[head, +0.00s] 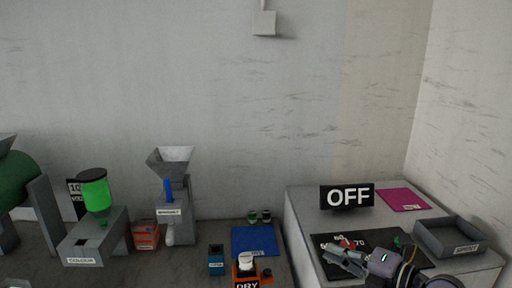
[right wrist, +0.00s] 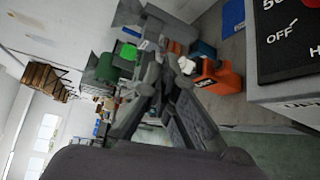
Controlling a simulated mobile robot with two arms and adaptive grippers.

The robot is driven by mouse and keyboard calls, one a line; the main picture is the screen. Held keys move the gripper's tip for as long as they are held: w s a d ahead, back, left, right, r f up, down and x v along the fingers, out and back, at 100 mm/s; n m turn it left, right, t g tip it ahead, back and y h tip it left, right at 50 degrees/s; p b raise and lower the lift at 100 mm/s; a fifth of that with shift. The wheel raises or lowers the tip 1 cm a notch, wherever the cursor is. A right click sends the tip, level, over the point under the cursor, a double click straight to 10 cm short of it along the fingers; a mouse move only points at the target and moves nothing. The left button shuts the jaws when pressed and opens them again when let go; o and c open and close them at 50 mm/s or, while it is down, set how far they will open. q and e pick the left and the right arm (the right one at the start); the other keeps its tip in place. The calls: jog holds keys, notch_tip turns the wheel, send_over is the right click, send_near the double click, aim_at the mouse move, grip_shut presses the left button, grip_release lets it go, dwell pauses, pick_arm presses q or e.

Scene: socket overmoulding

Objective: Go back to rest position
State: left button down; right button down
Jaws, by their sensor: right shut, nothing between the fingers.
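My right gripper (head: 347,256) is in the lower right of the head view, above the black control panel (head: 385,238) on the white cabinet. It is shut and empty. In the right wrist view its fingers (right wrist: 158,62) come together at the centre, and part of the black panel (right wrist: 287,40) with an OFF mark shows at the upper right. A red part and a small green part show on the panel beside the gripper. A sign reading OFF (head: 347,197) stands at the back of the panel. My left gripper is not in view.
A grey tray (head: 425,236) and a magenta mat (head: 405,200) lie on the cabinet. On the lower bench are a blue mat (head: 240,240), an orange DRY station (head: 245,274), a grey hopper machine (head: 188,210) and a green-topped colour dispenser (head: 95,192). The space above the bench is free.

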notch_tip(320, 180, up, 4)
jog(key=s+a+m+t+y, duration=0.1)
jog(key=s+a+m+t, duration=0.1)
jog(key=m+t, duration=0.35)
jog(key=s+d+m+t+h, duration=0.2)
jog(key=d+m+t+h, duration=0.25)
jog(key=m+h, duration=0.45)
jog(key=s+d+f+m+g+h, duration=0.3)
jog(key=f+m+g, duration=0.1)
jog(key=f+m, duration=0.25)
jog(key=s+d+f+m+g+h, duration=0.3)
jog(key=d+f+m+h, duration=0.15)
jog(key=f, duration=0.25)
jog(key=s+a+f+m+g+y, duration=0.15)
jog(key=s+a+f+g, duration=0.25)
jog(key=s+f+g, duration=0.45)
jog(key=s+a+f+m+g+y, duration=0.1)
jog(key=s+a+f+g+y, duration=0.4)
jog(key=s, duration=0.7)
notch_tip(320, 180, down, 31)
jog(key=s+h+b, duration=0.2)
jog(key=s, duration=0.1)
jog(key=s+d+f+b, duration=0.1)
jog(key=s+d+f, duration=0.1)
jog(key=s+f, duration=0.6)
jog(key=s+d+f, duration=0.2)
jog(key=s+f, duration=0.6)
jog(key=shift+f+n+b, duration=0.25)
jog(key=shift+n+b, duration=0.1)
jog(key=shift+n, duration=0.05)
